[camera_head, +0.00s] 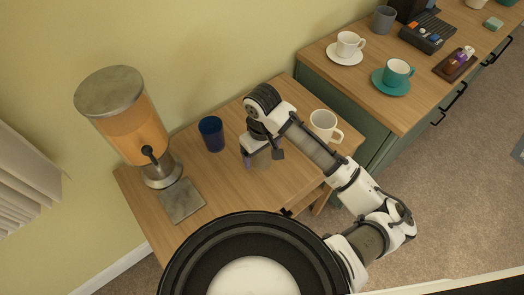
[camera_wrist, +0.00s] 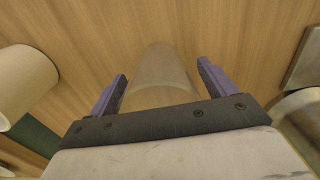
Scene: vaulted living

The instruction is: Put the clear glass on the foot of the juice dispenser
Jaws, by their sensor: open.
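The clear glass (camera_wrist: 160,62) stands on the wooden side table (camera_head: 226,187), between the two purple fingers of my gripper (camera_wrist: 162,70). My gripper is open, with one finger on each side of the glass and a gap visible near the right finger. In the head view my gripper (camera_head: 256,158) points down at the table and largely hides the glass. The juice dispenser (camera_head: 138,128), with orange juice and a grey lid, stands at the table's left. Its foot (camera_head: 182,201) is a flat grey square plate in front of the tap, and it is bare.
A dark blue cup (camera_head: 211,134) stands between the dispenser and my gripper. A white mug (camera_head: 324,125) is close on the right; it also shows in the wrist view (camera_wrist: 24,85). A green cabinet (camera_head: 365,75) with cups adjoins the table.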

